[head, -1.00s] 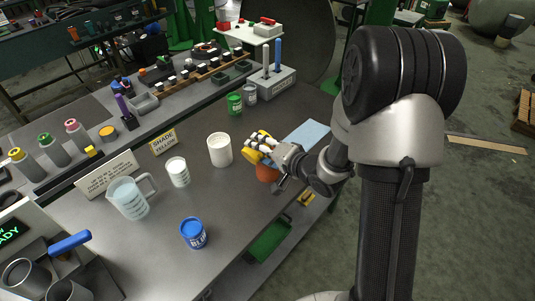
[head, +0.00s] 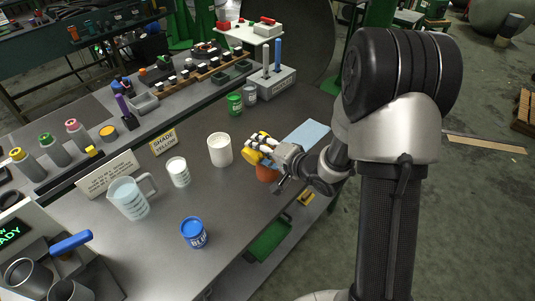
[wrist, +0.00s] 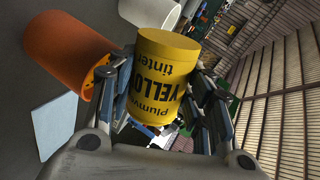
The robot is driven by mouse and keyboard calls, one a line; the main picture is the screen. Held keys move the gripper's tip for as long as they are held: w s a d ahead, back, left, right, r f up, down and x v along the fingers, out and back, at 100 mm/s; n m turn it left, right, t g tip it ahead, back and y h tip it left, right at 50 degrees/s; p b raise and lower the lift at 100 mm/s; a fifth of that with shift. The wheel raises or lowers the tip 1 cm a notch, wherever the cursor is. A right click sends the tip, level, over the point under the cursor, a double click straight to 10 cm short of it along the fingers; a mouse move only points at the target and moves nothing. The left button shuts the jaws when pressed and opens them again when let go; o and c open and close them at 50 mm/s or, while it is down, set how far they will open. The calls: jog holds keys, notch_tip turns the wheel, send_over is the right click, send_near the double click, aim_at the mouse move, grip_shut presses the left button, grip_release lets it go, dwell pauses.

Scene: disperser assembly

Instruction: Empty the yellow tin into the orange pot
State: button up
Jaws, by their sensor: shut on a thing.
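The yellow tin (head: 256,138) is in my gripper (head: 263,149), above the orange pot (head: 266,174) near the bench's right edge. In the wrist view the tin (wrist: 166,75) sits between the fingers of my gripper (wrist: 160,90), its lettering upside down and a flat closed end at the top. The tin is tipped well over relative to the pot. Its mouth is hidden from me. The orange pot (wrist: 60,48) stands beside it in the wrist view, apart from it, with small yellow specks inside its rim.
A white pot (head: 220,150), a small white beaker (head: 178,172), a clear jug (head: 130,198) and a blue tin (head: 194,233) stand left on the bench. A light blue sheet (head: 306,134) lies behind the gripper. Green (head: 235,104) and grey tins (head: 250,95) stand farther back.

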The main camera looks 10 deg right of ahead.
jog(key=shift+f, duration=0.1)
dwell(0.8)
jog(key=shift+w+d+r+m+g+y+p, duration=0.15)
jog(key=shift+m+p, duration=0.25)
jog(key=shift+p, duration=0.85)
jog(key=shift+d+r+m+g+y+p, duration=0.1)
jog(key=shift+r+m+g+y+p, duration=0.25)
jog(key=shift+p, duration=0.85)
jog(key=shift+f+m+p, duration=0.35)
jog(key=shift+p, duration=0.25)
jog(key=shift+w+b, duration=0.1)
jog(key=shift+b, duration=0.25)
